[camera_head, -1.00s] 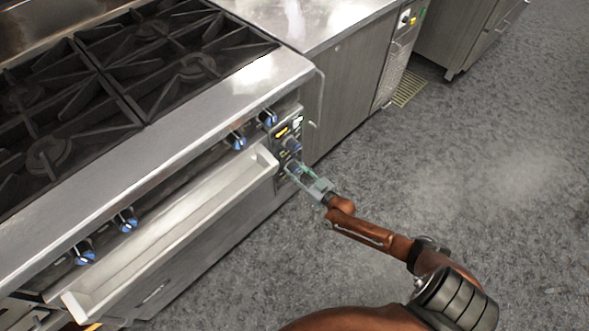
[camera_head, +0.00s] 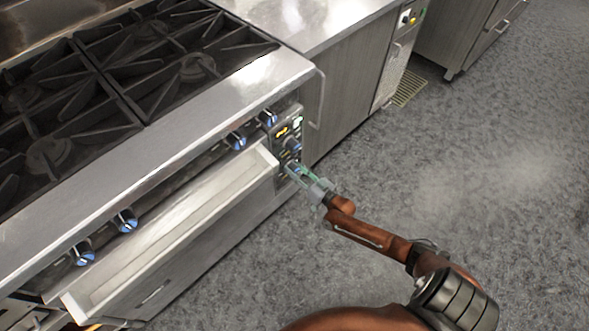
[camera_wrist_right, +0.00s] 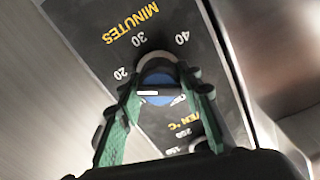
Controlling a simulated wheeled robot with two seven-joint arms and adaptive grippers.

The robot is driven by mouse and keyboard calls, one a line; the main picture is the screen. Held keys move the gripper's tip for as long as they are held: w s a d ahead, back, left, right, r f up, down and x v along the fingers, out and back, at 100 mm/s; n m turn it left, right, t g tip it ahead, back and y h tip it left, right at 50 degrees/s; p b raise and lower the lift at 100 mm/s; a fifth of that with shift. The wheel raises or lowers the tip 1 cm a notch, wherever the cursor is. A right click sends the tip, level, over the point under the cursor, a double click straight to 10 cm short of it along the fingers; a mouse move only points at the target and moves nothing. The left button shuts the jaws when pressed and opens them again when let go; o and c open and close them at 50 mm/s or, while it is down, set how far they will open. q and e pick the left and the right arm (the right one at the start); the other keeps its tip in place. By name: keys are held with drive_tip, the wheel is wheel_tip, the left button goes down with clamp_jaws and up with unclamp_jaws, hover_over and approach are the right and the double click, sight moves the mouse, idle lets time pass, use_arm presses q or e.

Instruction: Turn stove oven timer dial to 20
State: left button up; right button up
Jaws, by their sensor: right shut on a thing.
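The timer dial (camera_wrist_right: 158,82) is a round knob with a blue face and a white mark, in the right wrist view. The numbers 20, 30 and 40 and the word MINUTES show upside down beyond it. My right gripper (camera_wrist_right: 155,92) is shut on the dial, one green finger on each side. In the head view my right gripper (camera_head: 299,171) reaches the lower part of the control panel (camera_head: 297,128) and hides most of the dial. My left gripper is not in view.
Another blue dial (camera_head: 292,145) sits just above the gripper on the panel. A light tray-like ledge (camera_head: 170,235) juts out left of the panel. Several blue stove knobs (camera_head: 125,220) line the front under the burners (camera_head: 150,60). The floor (camera_head: 460,180) at right is clear.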

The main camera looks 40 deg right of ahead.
drive_tip(key=o, duration=1.2)
drive_tip(key=shift+c, duration=0.2)
drive_tip(key=shift+s, duration=0.1)
drive_tip(key=shift+s+f, duration=0.1)
drive_tip(key=shift+s, duration=0.3)
drive_tip(key=s, duration=1.1)
drive_tip(key=shift+d, duration=0.45)
